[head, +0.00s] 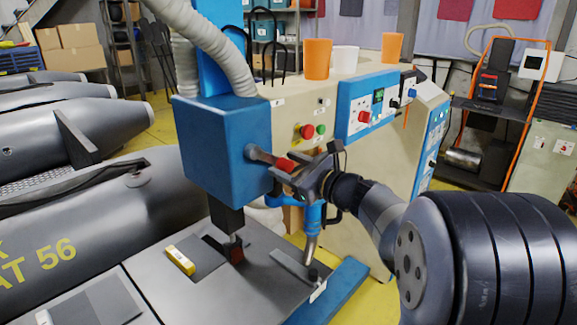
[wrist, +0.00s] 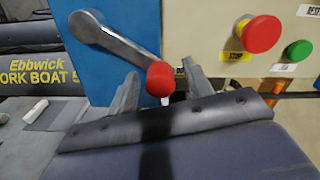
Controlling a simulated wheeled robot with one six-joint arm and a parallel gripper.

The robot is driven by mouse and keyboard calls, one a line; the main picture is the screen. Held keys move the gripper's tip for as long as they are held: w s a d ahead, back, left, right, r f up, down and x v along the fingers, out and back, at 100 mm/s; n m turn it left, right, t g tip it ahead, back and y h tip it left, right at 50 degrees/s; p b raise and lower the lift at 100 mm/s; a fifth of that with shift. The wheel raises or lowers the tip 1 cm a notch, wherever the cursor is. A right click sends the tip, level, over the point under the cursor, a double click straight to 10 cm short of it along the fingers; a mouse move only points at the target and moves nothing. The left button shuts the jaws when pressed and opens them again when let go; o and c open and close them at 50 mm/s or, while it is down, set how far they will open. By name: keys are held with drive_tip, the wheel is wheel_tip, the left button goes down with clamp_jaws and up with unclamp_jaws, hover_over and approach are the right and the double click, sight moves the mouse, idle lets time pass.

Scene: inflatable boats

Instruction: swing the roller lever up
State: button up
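The roller lever is a grey metal arm (wrist: 118,42) with a red ball knob (wrist: 160,78). It is pivoted on the side of the blue machine head (head: 222,140) and slopes down to the right from its pivot in the wrist view. In the head view the red knob (head: 284,164) is right at my gripper (head: 293,172). In the wrist view my gripper (wrist: 162,82) has its fingers apart, one on each side of the knob, with gaps visible. Whether either finger touches the knob is not clear. The knob's underside is partly hidden.
A red button (wrist: 260,34) and a green button (wrist: 298,50) sit on the beige cabinet beside the lever. Orange cups (head: 317,58) stand on top of it. A blue pipe fitting (head: 313,218) is below my gripper. Grey boats (head: 80,215) lie at left.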

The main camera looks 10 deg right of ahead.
clamp_jaws()
idle(0.3)
drive_tip(key=shift+r, duration=0.15)
drive_tip(key=n+b, duration=0.1)
drive_tip(key=r+n+b, duration=0.1)
drive_tip(key=d+r+n+b, duration=0.1)
drive_tip(key=shift+w+n+b, duration=0.3)
drive_tip(key=shift+w+b, duration=0.05)
drive_tip(key=shift+b, duration=0.05)
wheel_tip(320, 180, up, 6)
drive_tip(key=n+b, duration=0.5)
drive_tip(key=n, duration=0.2)
drive_tip(key=shift+f, duration=0.15)
drive_tip(key=shift+s+a+r+n+b, duration=0.2)
drive_tip(key=shift+r+n+b, duration=0.2)
drive_tip(key=shift+n, duration=0.2)
drive_tip(key=shift+s+a+r+n+b, duration=0.15)
drive_tip(key=shift+r+n+b, duration=0.1)
drive_tip(key=shift+r+n, duration=0.3)
drive_tip(key=shift+s+a+r+n+b, duration=0.1)
drive_tip(key=shift+a+r+n+b, duration=0.2)
drive_tip(key=shift+n, duration=0.35)
drive_tip(key=shift+d+r, duration=0.1)
drive_tip(key=shift+r, duration=0.05)
